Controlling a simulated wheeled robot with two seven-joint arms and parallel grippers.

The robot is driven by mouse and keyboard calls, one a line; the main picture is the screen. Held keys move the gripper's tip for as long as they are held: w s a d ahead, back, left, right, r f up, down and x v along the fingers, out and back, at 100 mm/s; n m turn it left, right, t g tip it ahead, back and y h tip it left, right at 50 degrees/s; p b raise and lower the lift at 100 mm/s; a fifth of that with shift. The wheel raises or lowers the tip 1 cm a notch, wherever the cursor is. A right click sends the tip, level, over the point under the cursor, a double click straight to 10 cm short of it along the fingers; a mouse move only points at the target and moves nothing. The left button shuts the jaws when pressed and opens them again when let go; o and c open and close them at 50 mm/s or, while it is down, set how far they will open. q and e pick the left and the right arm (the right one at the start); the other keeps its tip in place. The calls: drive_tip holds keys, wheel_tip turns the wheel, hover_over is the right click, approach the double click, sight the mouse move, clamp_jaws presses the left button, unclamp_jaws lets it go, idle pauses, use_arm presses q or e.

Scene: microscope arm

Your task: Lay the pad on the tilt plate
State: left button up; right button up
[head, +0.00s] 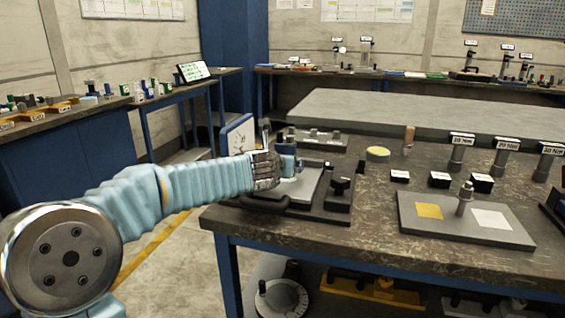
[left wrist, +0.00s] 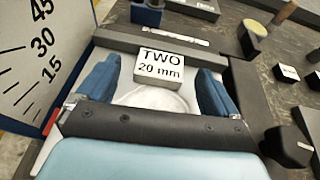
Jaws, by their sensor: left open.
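A light block labelled "TWO 20 mm" (left wrist: 160,66) stands between my left gripper's blue fingers in the left wrist view. It may be the pad; I cannot tell for sure. My left gripper (head: 281,160) is open, with a finger on each side of the block and visible gaps between. The pale tilt plate (head: 303,190) lies under the gripper near the table's left end; it also shows in the left wrist view (left wrist: 125,93). A pale round shape (left wrist: 170,102) shows in front of the block. The block's underside is hidden, so its contact with the plate is unclear. My right gripper is out of view.
An upright angle scale (head: 237,136) stands at the plate's left. A black knob (head: 340,185) stands at its right. A grey board (head: 465,220) with a yellow square, a white square and a post lies farther right. A yellow-topped disc (head: 377,154) sits behind.

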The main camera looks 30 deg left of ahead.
use_arm(q)
drive_tip(key=p+v, duration=0.1)
drive_tip(key=v, duration=0.8)
drive_tip(key=shift+s+d+r, duration=0.15)
drive_tip(key=shift+s, duration=0.15)
